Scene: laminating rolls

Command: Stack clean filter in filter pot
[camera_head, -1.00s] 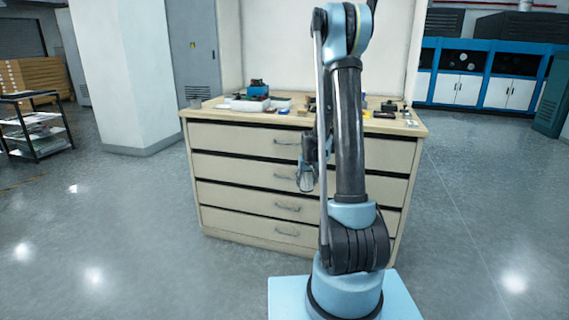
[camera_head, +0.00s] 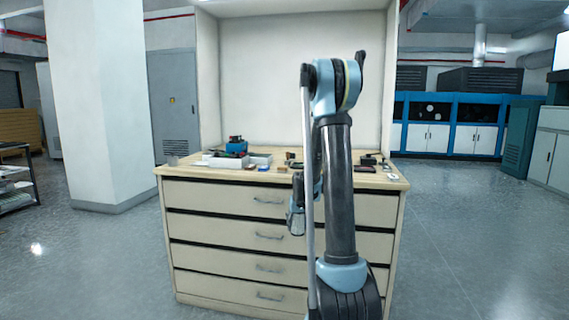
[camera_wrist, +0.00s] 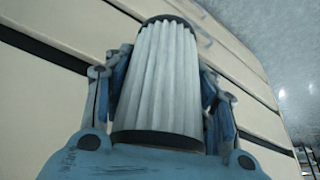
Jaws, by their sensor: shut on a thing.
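A white pleated filter (camera_wrist: 160,80) with dark end rings fills the middle of the wrist view. My gripper (camera_wrist: 163,85) is shut on it, with blue fingers on both sides, and it looks clean. In the head view my gripper (camera_head: 296,218) hangs in front of the drawer cabinet, below its top, and the filter shows there only as a small pale shape. I cannot make out a filter pot for certain among the small items on the worktop.
The drawer cabinet (camera_head: 230,222) carries a wooden worktop (camera_head: 185,170) with a blue device (camera_head: 236,146), pale trays (camera_head: 260,159) and small dark parts (camera_head: 368,161). A white pillar (camera_head: 100,100) stands at left and a dark rack (camera_head: 18,180) at far left. Floor at right is clear.

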